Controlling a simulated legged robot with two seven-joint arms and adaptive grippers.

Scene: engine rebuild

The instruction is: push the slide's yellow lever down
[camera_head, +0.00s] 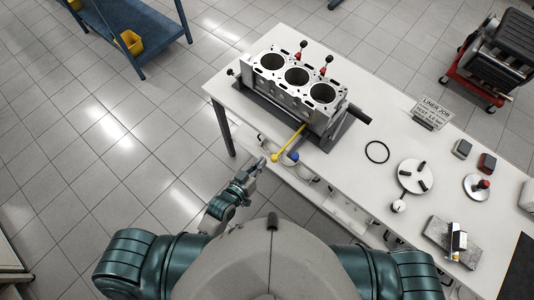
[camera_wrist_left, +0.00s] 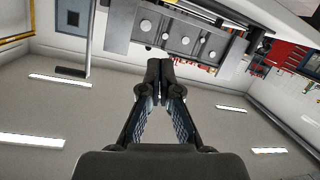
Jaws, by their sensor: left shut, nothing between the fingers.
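The yellow lever (camera_head: 290,142) sticks out from the front of the slide (camera_head: 335,136) under the engine block, with a yellow ball at its lower left end. The slide lies on the white table. My left gripper (camera_head: 261,162) is just left of the ball, beyond the table's front edge; I cannot tell whether they touch. In the left wrist view its fingers (camera_wrist_left: 160,68) are together with nothing between them. The lever cannot be made out in that view. My right gripper is not in view.
The engine block (camera_head: 296,78) with open bores and red-handled levers stands on the slide. A black ring (camera_head: 377,152) and a white disc (camera_head: 414,176) lie farther right.

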